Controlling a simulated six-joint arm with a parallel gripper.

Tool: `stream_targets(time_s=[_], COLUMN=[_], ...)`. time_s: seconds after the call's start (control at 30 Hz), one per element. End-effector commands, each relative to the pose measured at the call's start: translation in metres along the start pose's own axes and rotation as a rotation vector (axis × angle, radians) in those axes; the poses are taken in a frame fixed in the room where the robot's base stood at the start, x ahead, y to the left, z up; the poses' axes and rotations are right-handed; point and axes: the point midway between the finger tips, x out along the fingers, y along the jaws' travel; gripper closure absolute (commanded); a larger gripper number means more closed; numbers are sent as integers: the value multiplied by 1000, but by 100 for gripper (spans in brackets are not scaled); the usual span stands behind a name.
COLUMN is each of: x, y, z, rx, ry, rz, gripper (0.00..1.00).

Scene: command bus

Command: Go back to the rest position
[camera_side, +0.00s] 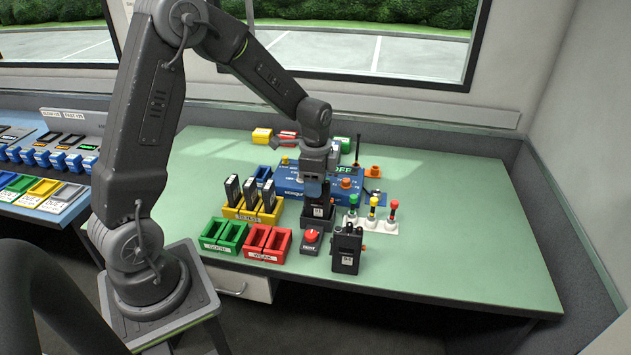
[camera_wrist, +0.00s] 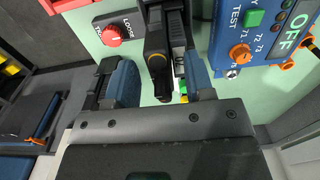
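My gripper (camera_side: 317,192) points down over the green table, just in front of the blue tester box. In the wrist view my gripper (camera_wrist: 160,80) has its two blue-padded fingers apart, with a slim gap showing on either side of the dark thing between them. A black handset (camera_side: 318,214) with a white label is directly below my gripper in the side view. It also shows in the wrist view (camera_wrist: 157,55), reaching up towards the fingers. Whether a finger touches it is hard to tell. My arm is bent over and reaches across the table.
The blue tester (camera_side: 288,183) reads OFF. A yellow rack (camera_side: 245,213) holds several black handsets. Green (camera_side: 223,236) and red trays (camera_side: 268,244), a red-knob box (camera_side: 311,240), another black handset (camera_side: 346,252) and a lever strip (camera_side: 371,225) stand nearby. The table's right side is clear.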

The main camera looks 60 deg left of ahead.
Motion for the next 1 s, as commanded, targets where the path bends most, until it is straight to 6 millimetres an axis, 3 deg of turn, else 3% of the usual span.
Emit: stream_targets(time_s=[0.17,0.37,0.63,1.0], x=[0,1,-2,-29], y=[0,0,0,0], z=[0,0,0,0], rx=[0,0,0,0], ry=[0,-1,0,1], rz=[1,2,0,-2], gripper=[49,32,32,32])
